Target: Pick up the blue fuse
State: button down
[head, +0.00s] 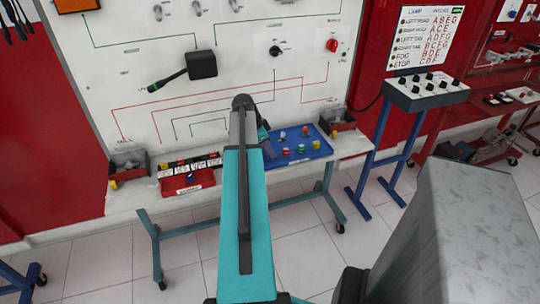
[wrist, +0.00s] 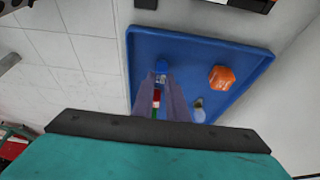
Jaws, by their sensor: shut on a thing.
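My gripper (wrist: 161,76) is shut at its fingertips on the blue fuse (wrist: 161,65) in the wrist view, over the blue tray (wrist: 231,46). Only a small blue part of the fuse shows beyond the fingertips. I cannot tell whether it touches the tray. In the head view my arm hides most of the gripper, which is at the left part of the blue tray (head: 318,153). The blue fuse cannot be made out there.
An orange piece (wrist: 222,78) and a pale, clear piece (wrist: 199,111) stand on the tray, right of the gripper. Red and green pieces show between the fingers. A red box (head: 187,185) and a dark bin (head: 128,163) are to the left. The wiring board rises behind.

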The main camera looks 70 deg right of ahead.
jog(key=shift+r, duration=0.15)
jog(key=shift+r+b, duration=0.4)
jog(key=shift+r, duration=1)
jog(key=shift+a+r, duration=0.2)
jog(key=shift+a, duration=0.05)
jog(key=s+a+r+b, duration=0.1)
jog(key=s+a+b, duration=0.1)
jog(key=a, duration=1.3)
jog(key=shift+s+r, duration=0.25)
jog(key=shift+s, duration=0.3)
jog(key=shift+a, duration=0.1)
jog(key=shift+w, duration=0.1)
